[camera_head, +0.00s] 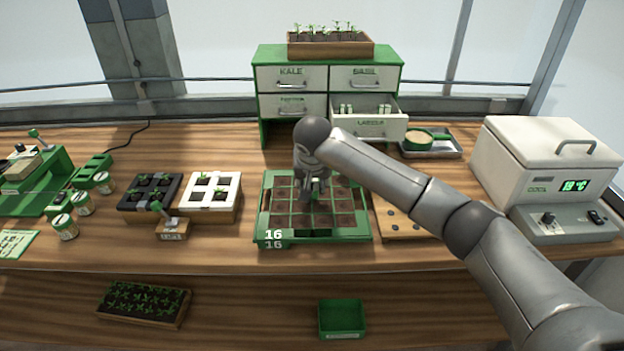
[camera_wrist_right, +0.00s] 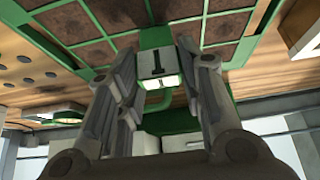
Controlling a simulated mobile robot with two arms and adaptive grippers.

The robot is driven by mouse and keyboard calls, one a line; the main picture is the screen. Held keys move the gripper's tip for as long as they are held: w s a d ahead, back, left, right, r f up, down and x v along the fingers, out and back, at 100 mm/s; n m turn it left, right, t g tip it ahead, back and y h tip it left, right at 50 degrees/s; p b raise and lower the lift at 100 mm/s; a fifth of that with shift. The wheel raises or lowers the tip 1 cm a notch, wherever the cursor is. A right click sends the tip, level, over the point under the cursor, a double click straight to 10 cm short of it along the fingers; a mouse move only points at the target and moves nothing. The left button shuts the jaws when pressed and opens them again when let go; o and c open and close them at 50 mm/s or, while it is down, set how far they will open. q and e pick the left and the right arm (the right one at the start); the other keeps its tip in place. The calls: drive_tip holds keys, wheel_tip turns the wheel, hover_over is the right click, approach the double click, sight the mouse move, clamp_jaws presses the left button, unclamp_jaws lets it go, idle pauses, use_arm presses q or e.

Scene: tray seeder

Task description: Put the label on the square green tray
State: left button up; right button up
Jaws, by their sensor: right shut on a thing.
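The square green tray (camera_head: 264,222) stands on the bench in the middle of the head view, with a grid of brown soil cells. My right gripper (camera_head: 312,196) is low over its middle cells, pointing down. In the right wrist view its fingers (camera_wrist_right: 157,62) are shut on a small green and white label (camera_wrist_right: 153,40) with a dark mark. Tray cells lie just behind the label in that view; I cannot tell whether it touches them. My left gripper is not in view.
Behind the tray stands a green cabinet (camera_head: 261,100) with an open labels drawer (camera_head: 369,129). A wooden board (camera_head: 400,231) lies right of the tray, and a white seedling tray (camera_head: 232,184) left. A small green bin (camera_head: 342,318) sits below in front.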

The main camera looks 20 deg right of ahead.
drive_tip(key=shift+f, duration=0.2)
drive_tip(key=o, duration=0.8)
drive_tip(key=shift+r, duration=0.1)
drive_tip(key=shift+r, duration=0.2)
drive_tip(key=b+v, duration=0.2)
drive_tip(key=v, duration=1)
drive_tip(key=shift+b, duration=0.3)
drive_tip(key=shift+f, duration=0.1)
